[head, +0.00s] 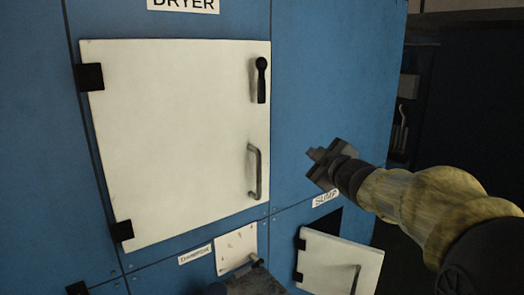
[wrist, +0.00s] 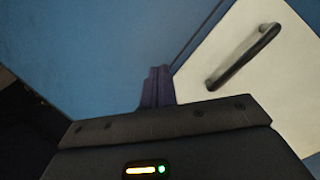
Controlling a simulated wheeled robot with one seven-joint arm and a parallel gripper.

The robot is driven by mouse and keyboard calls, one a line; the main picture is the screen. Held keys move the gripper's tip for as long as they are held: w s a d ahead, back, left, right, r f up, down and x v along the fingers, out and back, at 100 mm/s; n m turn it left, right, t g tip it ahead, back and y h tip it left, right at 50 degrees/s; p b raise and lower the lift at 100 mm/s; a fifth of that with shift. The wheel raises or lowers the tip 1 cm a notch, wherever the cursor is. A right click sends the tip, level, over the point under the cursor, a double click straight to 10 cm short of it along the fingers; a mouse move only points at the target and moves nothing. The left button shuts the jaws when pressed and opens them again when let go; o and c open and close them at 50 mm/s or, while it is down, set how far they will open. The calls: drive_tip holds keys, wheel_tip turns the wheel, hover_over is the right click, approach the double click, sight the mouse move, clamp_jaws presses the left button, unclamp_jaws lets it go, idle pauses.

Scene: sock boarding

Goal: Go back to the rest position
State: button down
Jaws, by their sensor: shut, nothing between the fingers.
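My gripper (head: 318,162) is shut and empty. In the head view it is in front of the blue cabinet (head: 325,75), to the right of the white dryer door's handle and above the label reading SUMP. It appears apart from the cabinet, but the exact gap is hard to tell. In the wrist view the closed fingers (wrist: 157,88) point at the blue panel, with a white door and its dark handle (wrist: 242,56) to their right.
The white dryer door (head: 175,130) is closed, with a black latch (head: 262,80) and a bar handle (head: 255,172). Below right, a small white door (head: 335,262) stands ajar beside a dark opening. A small pale panel (head: 237,247) is at the bottom. Dark space lies right of the cabinet.

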drive_tip(key=s+d+f+m+g+h, duration=0.1)
drive_tip(key=s+f+m+g+h, duration=0.25)
drive_tip(key=f, duration=0.55)
drive_tip(key=s+d+f+m+g, duration=0.2)
drive_tip(key=s+f+m+g, duration=0.15)
drive_tip(key=s+f, duration=0.45)
drive_tip(key=s+d+f+m+g+h, duration=0.15)
drive_tip(key=s+f+m, duration=0.25)
drive_tip(key=f, duration=0.6)
drive_tip(key=s+a+f+m+g, duration=0.2)
drive_tip(key=s+f+g, duration=0.3)
drive_tip(key=s, duration=0.6)
drive_tip(key=shift+s+a+f, duration=0.2)
drive_tip(key=shift+s+f, duration=0.1)
drive_tip(key=shift+f, duration=0.5)
drive_tip(key=shift+w, duration=0.1)
